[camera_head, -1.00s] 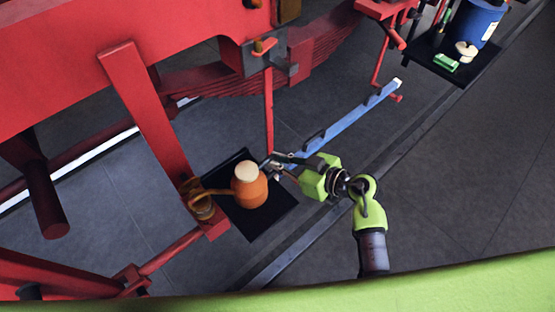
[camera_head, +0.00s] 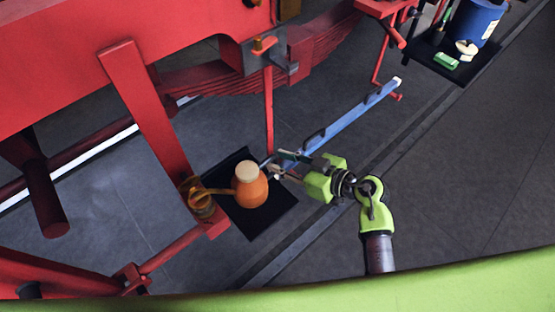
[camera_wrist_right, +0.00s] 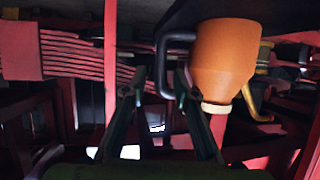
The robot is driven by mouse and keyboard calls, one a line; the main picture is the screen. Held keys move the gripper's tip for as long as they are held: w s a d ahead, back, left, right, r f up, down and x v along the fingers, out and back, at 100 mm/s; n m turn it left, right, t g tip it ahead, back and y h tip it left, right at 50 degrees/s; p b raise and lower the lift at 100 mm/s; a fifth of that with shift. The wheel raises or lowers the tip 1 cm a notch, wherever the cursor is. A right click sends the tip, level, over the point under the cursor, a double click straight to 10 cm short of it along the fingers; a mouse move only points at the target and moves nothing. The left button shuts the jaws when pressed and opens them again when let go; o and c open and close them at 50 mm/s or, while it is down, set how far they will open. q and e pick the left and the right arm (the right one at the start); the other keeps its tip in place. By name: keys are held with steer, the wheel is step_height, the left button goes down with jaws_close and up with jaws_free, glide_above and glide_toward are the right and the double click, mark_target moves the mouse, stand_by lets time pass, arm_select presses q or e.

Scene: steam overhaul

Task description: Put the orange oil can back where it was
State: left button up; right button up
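The orange oil can (camera_head: 251,190), with a cream lid and a spout to the left, stands upright on a dark square mat (camera_head: 262,222). My right gripper (camera_head: 278,164) is just right of the can, its fingers apart. In the right wrist view the can (camera_wrist_right: 224,55) appears upside down at the upper right, its black handle close to one finger. The gap between the fingertips (camera_wrist_right: 155,88) is empty; whether that finger touches the handle I cannot tell. My left gripper is not in view.
A red slanted post (camera_head: 146,108) and a brass fitting (camera_head: 200,198) are by the spout. A blue bar (camera_head: 348,118) lies behind my right gripper. A blue drum (camera_head: 475,22) stands on another dark mat (camera_head: 480,72) at upper right. The floor at right is clear.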

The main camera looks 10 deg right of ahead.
steer(key=b+v, duration=0.1)
steer(key=v, duration=0.9)
steer(key=shift+s+d, duration=0.2)
steer(key=shift+a, duration=0.1)
steer(key=w+f+m+t, duration=0.4)
steer(key=f+t, duration=0.1)
steer(key=f, duration=0.6)
steer(key=s+d+f+m+g+h, duration=0.1)
steer(key=s+d+f+m+h, duration=0.2)
steer(key=f, duration=0.7)
steer(key=s+d+f+m+g+h, duration=0.1)
steer(key=s+d+f+g+h, duration=0.2)
steer(key=f, duration=0.8)
steer(key=s+d+f+g+h, duration=0.3)
steer(key=s+f, duration=0.9)
steer(key=s, duration=0.1)
steer(key=s+d+f+g, duration=0.1)
steer(key=s+f+g, duration=0.2)
steer(key=s, duration=0.7)
steer(key=s+d+f+g+h, duration=0.1)
steer(key=s+f+g, duration=0.2)
steer(key=s, duration=0.8)
step_height(320, 180, down, 2)
steer(key=shift+s+f+n, duration=0.15)
steer(key=shift+s+n, duration=0.15)
steer(key=shift+n, duration=0.1)
